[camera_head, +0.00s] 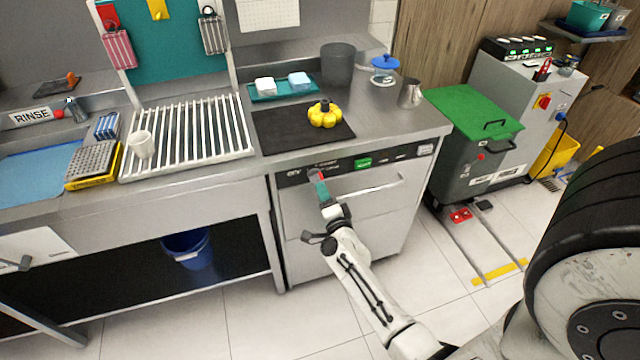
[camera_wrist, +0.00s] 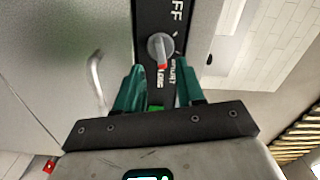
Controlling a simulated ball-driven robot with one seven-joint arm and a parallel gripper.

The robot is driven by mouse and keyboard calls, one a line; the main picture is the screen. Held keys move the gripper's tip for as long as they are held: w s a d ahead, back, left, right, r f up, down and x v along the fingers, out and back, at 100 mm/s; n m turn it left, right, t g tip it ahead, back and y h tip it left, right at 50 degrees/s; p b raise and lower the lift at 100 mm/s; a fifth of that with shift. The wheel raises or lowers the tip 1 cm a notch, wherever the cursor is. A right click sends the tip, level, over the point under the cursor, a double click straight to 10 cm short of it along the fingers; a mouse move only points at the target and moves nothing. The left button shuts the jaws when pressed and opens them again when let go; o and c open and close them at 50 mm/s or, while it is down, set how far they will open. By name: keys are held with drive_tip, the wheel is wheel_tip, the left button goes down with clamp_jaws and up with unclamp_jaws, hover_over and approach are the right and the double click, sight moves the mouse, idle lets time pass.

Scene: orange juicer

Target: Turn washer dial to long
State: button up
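The washer (camera_head: 392,218) stands under the counter, with a dark control strip (camera_head: 400,156) along its top front. In the wrist view the grey dial (camera_wrist: 159,45) sits on that strip (camera_wrist: 152,18). Its red pointer tip (camera_wrist: 161,66) faces the bottom of the picture, toward the "LONG" lettering; the exact alignment is hard to tell. "OFF" lettering is above it and "SHORT" lettering to its right. My gripper (camera_wrist: 158,72) is open, its two green fingers apart on either side just below the dial. In the head view my gripper (camera_head: 319,185) is at the strip's left part and largely hides the dial.
A bar handle (camera_head: 375,187) crosses the washer front right of my gripper. A black mat (camera_head: 275,125) with a yellow flower-shaped object (camera_head: 325,114) lies on the counter above. A green-lidded bin (camera_head: 470,125) stands to the right. Floor in front is clear.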

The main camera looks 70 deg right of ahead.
drive_tip(key=v, duration=0.6)
drive_tip(key=shift+a, duration=0.1)
idle(0.4)
